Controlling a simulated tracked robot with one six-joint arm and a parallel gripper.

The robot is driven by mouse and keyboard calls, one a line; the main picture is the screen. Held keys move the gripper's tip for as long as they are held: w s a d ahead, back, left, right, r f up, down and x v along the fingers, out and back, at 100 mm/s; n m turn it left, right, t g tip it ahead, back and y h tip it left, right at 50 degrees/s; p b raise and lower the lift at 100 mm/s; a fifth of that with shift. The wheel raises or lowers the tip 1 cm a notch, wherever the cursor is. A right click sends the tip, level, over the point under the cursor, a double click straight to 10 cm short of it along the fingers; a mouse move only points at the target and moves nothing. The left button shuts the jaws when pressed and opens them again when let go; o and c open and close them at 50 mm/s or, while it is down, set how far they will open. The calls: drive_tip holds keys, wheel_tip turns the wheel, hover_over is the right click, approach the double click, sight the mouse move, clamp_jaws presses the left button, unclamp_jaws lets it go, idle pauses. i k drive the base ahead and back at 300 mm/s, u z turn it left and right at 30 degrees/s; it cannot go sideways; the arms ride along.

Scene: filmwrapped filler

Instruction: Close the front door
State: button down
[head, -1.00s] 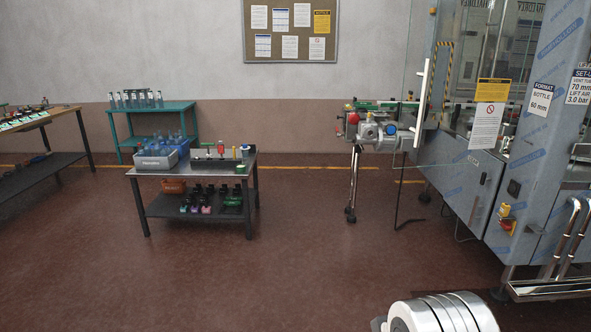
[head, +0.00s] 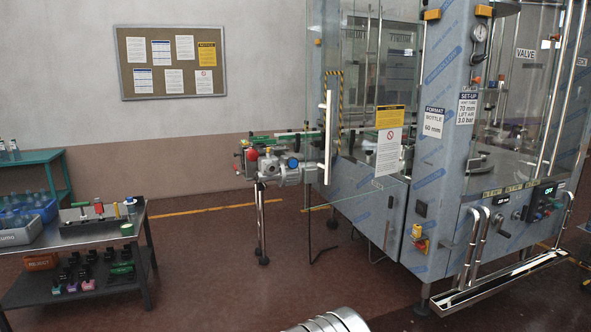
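The filling machine (head: 436,185) stands at the right, wrapped in blue-printed film with clear glass panels. On its left side, a clear panel with a long white upright handle (head: 328,137) appears to stand out from the body, beside a yellow-black striped edge (head: 340,105). On the right face, glass with a long upright metal bar handle (head: 556,95) shows above the control panel. I cannot tell for sure which of these is the front door, or how far either is open. My gripper is not in view; only a rounded pale part of my arm shows at the bottom edge.
A cart (head: 75,240) with bins and tools stands at the far left.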

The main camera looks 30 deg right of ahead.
sight(388, 116)
drive_tip(key=z, duration=0.2)
drive_tip(key=i, duration=2.55)
drive_tip(key=z, duration=0.25)
